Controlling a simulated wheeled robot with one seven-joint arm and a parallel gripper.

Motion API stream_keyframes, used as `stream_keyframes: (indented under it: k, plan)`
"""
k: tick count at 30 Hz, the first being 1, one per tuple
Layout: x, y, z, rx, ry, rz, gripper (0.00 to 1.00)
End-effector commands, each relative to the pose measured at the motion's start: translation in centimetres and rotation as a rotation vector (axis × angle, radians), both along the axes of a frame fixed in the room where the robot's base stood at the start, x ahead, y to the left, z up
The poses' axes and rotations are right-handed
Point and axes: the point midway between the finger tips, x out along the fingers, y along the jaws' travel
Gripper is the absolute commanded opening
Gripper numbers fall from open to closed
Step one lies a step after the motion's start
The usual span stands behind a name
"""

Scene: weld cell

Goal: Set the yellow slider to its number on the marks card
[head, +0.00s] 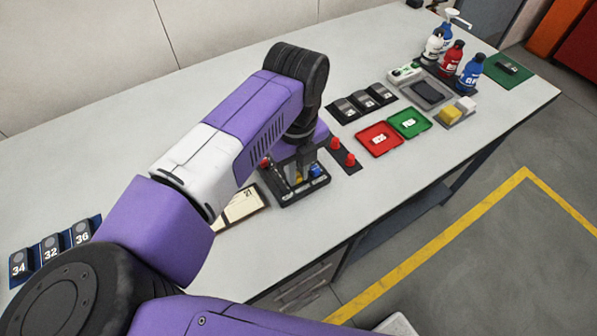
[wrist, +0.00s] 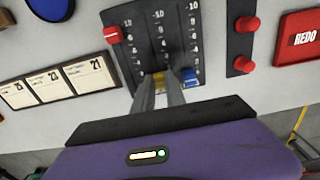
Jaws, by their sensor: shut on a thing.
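The dark slider panel (wrist: 146,22) has numbered scales and three sliders. The yellow slider (wrist: 159,77) is low on its middle track, between my gripper's fingers. My gripper (wrist: 166,84) is shut on it; the fingers hide part of it. The red slider (wrist: 113,34) is high on the left track. The blue slider (wrist: 190,77) is low on the right track, close beside the fingers. In the head view my gripper (head: 304,165) is over the panel (head: 297,197). Left of the panel is a cream card strip (wrist: 47,91) with several numbers, one reading 21; the others are small.
Two red knobs (wrist: 245,45) on a dark base stand right of the panel. Beyond are a red tray (head: 364,146), a green tray (head: 424,122), and several bottles (head: 452,57). Blocks marked 34, 32 and 36 (head: 50,248) stand at the left. Bare table lies behind the panel.

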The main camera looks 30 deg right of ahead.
Motion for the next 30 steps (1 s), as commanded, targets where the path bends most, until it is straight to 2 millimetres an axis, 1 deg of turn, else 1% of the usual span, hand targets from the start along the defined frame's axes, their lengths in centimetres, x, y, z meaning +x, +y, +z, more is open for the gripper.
stream_keyframes:
  k: [1,3,7,10,17,18,19,30]
  plan:
    - [0.9,0.1,-0.3,0.004,-0.002,0.003,0.0]
    - [2.1,0.1,-0.3,0.005,-0.003,0.002,0.0]
    - [3.6,0.1,-0.2,0.003,-0.003,0.002,0.0]
    - [4.0,0.0,0.0,0.001,-0.003,0.002,0.0]
    - [3.9,0.0,0.1,0.0,-0.003,0.002,0.0]
    - [3.9,0.0,0.1,0.0,-0.003,0.002,0.22]
    - [3.9,0.0,0.1,0.0,-0.003,0.002,0.25]
    - [3.9,0.0,0.3,0.0,-0.002,0.001,0.25]
